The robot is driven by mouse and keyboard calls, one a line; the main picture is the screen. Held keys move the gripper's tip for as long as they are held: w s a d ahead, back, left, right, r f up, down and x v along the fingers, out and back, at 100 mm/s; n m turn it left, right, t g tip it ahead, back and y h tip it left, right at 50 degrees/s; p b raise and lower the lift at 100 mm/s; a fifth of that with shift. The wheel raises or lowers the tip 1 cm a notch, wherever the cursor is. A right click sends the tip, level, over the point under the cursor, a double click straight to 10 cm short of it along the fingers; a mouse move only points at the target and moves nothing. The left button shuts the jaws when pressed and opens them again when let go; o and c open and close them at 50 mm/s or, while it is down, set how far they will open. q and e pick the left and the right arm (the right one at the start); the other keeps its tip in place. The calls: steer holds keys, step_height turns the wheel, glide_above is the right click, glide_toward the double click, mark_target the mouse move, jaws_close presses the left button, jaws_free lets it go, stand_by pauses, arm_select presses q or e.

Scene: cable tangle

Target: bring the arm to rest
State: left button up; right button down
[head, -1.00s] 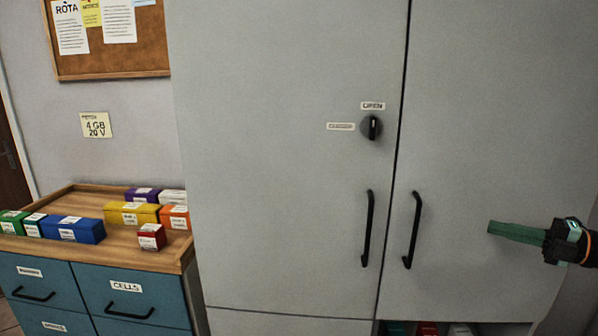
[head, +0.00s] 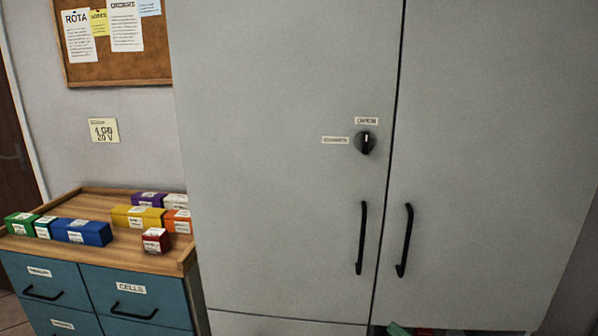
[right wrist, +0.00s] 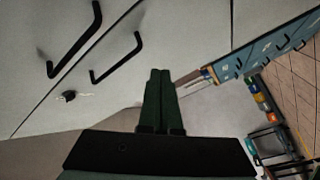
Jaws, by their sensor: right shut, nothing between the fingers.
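My right gripper (right wrist: 160,74) shows in the right wrist view with its two dark green fingers together and nothing between them. In the head view only a green tip of the right gripper (head: 398,328) shows at the bottom edge, in front of the cabinet's lower part. The rest of my right arm is out of that picture. My left gripper is in neither view.
The tall grey cabinet (head: 280,90) has both doors shut, with black handles (head: 362,238) (head: 405,240) and a dark knob (head: 366,143). A wooden-topped drawer unit (head: 95,205) with several coloured boxes stands at left. A corkboard (head: 120,68) hangs above.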

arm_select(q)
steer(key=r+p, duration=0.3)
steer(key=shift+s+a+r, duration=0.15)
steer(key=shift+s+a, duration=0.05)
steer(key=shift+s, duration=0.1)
arm_select(e)
steer(key=s+a+f+m+g+h, duration=0.1)
steer(key=s+f+m+g+h, duration=0.1)
steer(key=s+f+m, duration=0.3)
steer(key=s+a+f+m+g+h, duration=0.2)
steer(key=s+f+m+h, duration=0.2)
steer(key=s, duration=1)
steer(key=s+a+f+m+g+h, duration=0.2)
steer(key=s+f+m, duration=0.4)
steer(key=s, duration=0.4)
steer(key=shift+h, duration=0.5)
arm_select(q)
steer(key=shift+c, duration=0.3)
